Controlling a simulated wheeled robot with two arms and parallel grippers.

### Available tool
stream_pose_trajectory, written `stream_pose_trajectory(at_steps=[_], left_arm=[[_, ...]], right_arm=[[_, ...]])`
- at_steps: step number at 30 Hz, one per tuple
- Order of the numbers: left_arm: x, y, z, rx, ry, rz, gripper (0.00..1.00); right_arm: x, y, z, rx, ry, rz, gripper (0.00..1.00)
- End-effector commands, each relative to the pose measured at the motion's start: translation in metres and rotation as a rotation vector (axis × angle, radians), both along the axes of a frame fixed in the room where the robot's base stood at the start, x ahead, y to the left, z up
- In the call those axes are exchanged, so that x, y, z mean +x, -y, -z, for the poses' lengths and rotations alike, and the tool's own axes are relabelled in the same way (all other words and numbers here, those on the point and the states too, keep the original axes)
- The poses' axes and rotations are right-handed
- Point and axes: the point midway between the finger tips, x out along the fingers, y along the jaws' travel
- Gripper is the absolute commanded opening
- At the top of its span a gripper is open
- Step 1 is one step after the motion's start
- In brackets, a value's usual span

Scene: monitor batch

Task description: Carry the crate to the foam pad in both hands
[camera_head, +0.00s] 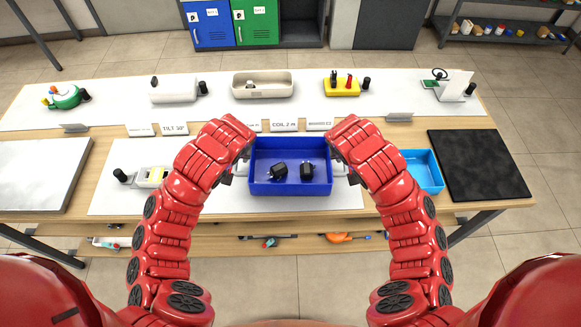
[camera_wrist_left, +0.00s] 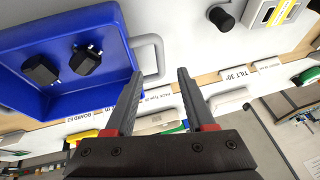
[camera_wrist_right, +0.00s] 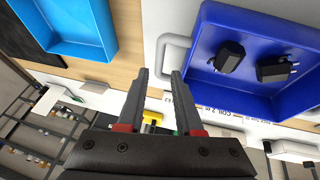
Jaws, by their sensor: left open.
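A dark blue crate (camera_head: 290,189) holding two black adapters (camera_head: 307,172) sits on the white mat at the table's front middle. It has a grey handle on each side. My left gripper (camera_wrist_left: 158,74) is open at the crate's left handle (camera_wrist_left: 157,55), with the handle's near part in front of its fingertips. My right gripper (camera_wrist_right: 158,74) is open at the right handle (camera_wrist_right: 170,48), also near its fingertips. Neither is seen closed on a handle. A black textured pad (camera_head: 482,165), which looks like the foam pad, lies at the table's right end.
A light blue tray (camera_head: 424,170) lies between the crate and the black pad. A grey-white panel (camera_head: 38,172) lies at the left end. A tester box with a black knob (camera_head: 150,177) stands left of the crate. Label cards (camera_head: 284,125) and fixtures line the back.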

Motion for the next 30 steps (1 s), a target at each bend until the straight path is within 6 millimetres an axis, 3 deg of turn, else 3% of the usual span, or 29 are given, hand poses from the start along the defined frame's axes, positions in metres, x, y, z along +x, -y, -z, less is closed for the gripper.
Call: stream_pose_trajectory(at_steps=[2,14,24,30], left_arm=[[0.002,-0.001,0.012,0.000,-0.006,-0.001,0.55],[0.014,-0.006,0.037,-0.001,-0.003,-0.001,0.55],[0.037,-0.019,0.093,0.004,-0.007,-0.001,0.55],[0.045,-0.021,0.110,0.004,-0.005,0.001,0.55]], right_arm=[[0.002,0.002,0.013,0.001,-0.007,0.003,0.35],[0.014,0.007,0.037,0.001,-0.004,0.001,0.35],[0.036,0.019,0.093,-0.005,-0.008,0.003,0.35],[0.044,0.023,0.110,-0.004,-0.007,0.002,0.35]])
